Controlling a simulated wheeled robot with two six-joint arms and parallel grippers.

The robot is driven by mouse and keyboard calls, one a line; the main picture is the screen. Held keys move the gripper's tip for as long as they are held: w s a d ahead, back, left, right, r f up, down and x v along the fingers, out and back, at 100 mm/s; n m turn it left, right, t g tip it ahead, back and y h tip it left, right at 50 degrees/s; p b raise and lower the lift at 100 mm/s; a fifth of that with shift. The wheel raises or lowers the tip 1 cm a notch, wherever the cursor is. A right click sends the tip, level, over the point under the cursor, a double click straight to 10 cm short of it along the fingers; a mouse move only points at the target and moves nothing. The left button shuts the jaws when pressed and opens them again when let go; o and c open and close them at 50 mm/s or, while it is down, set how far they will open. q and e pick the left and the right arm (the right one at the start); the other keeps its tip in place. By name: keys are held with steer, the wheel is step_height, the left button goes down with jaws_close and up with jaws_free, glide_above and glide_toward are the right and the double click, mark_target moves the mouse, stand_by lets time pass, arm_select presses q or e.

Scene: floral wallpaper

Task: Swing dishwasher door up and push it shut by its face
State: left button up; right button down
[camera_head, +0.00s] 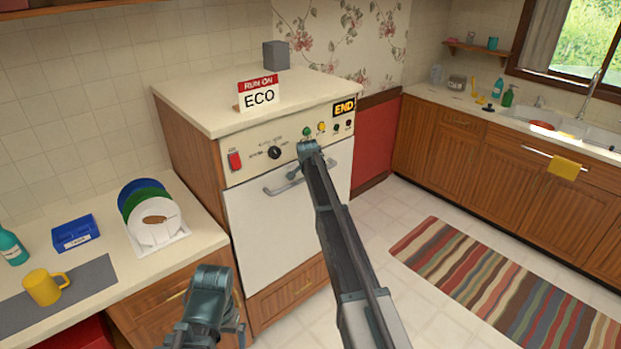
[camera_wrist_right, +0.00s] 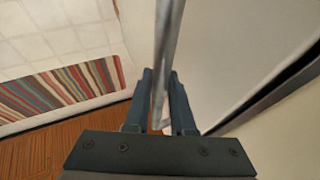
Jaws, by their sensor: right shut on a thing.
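The white dishwasher door (camera_head: 285,220) stands upright or nearly so in the front of the cabinet, below the control panel (camera_head: 262,148). A grey bar handle (camera_head: 285,189) runs across its upper part. My right gripper (camera_head: 296,172) is at the handle's right portion. In the right wrist view, the handle bar (camera_wrist_right: 168,30) passes between the fingers of my right gripper (camera_wrist_right: 160,78), which is shut on it. The door face (camera_wrist_right: 225,45) lies beside it, with a dark strip along one edge. My left gripper (camera_head: 212,285) is low, in front of the left counter; its fingers are unclear.
A counter at left holds a dish rack (camera_head: 165,237) with plates, a blue box (camera_head: 75,233), a yellow mug (camera_head: 45,287) and a teal bottle (camera_head: 11,246). A striped rug (camera_head: 500,285) lies on open floor at right.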

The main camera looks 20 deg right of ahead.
steer(key=shift+w+a+r, duration=0.2)
steer(key=shift+w, duration=0.3)
steer(key=c, duration=0.8)
jaws_free()
steer(key=shift+a, duration=0.1)
steer(key=shift+o, duration=0.2)
steer(key=shift+r, duration=0.15)
steer(key=shift+s+r+p, duration=0.2)
steer(key=shift+r+p, duration=0.1)
steer(key=shift+p, duration=0.3)
steer(key=p+v, duration=1)
steer(key=v, duration=0.3)
steer(key=shift+s, duration=0.35)
steer(key=shift+f, duration=0.2)
